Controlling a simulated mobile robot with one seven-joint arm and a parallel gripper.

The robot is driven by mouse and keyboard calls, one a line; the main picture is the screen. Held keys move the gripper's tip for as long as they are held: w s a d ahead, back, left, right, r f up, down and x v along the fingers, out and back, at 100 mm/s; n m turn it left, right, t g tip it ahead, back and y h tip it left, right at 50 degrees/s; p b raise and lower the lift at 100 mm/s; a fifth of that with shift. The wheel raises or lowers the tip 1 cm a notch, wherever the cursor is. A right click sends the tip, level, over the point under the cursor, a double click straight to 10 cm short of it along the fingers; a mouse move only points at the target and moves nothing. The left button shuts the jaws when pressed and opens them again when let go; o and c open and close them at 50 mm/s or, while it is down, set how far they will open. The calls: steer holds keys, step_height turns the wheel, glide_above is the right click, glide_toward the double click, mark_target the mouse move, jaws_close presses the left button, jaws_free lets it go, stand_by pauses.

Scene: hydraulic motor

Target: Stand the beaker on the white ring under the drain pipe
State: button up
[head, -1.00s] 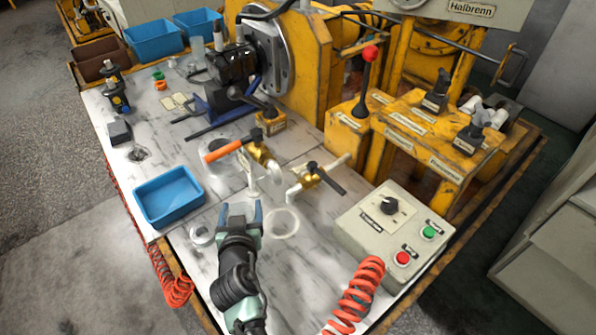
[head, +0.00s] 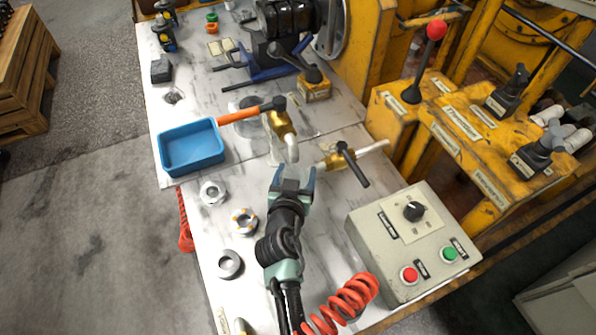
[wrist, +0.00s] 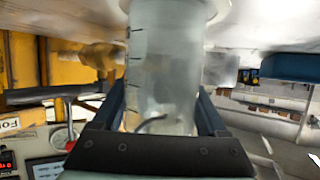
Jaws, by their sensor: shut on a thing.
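My gripper (head: 293,172) is shut on the clear beaker (wrist: 162,80), whose wall with dark marks stands between the fingers in the wrist view. In the head view my gripper hides most or all of the beaker. The gripper is in front of two brass valves. One valve (head: 283,126) has an orange lever and a white pipe (head: 292,152) bending down just beyond the fingertips. The other valve (head: 338,160) has a black lever and lies just right of the fingertips. I cannot make out the white ring now. I cannot tell whether the beaker touches the table.
A blue tray (head: 192,148) stands left of the valves. Several metal rings or nuts (head: 230,264) lie left of my arm. A grey control box (head: 405,240) stands at right, with a red coiled hose (head: 345,303) near it. Bare table (head: 325,235) shows between arm and box.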

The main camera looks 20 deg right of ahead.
steer(key=shift+r, duration=0.15)
steer(key=shift+f, duration=0.25)
steer(key=o, duration=1.4)
steer(key=shift+r, duration=0.1)
steer(key=shift+r, duration=0.1)
steer(key=shift+r, duration=0.2)
steer(key=v, duration=0.6)
steer(key=p+v, duration=0.1)
steer(key=v, duration=0.5)
steer(key=shift+s+f, duration=0.1)
steer(key=shift+f, duration=0.1)
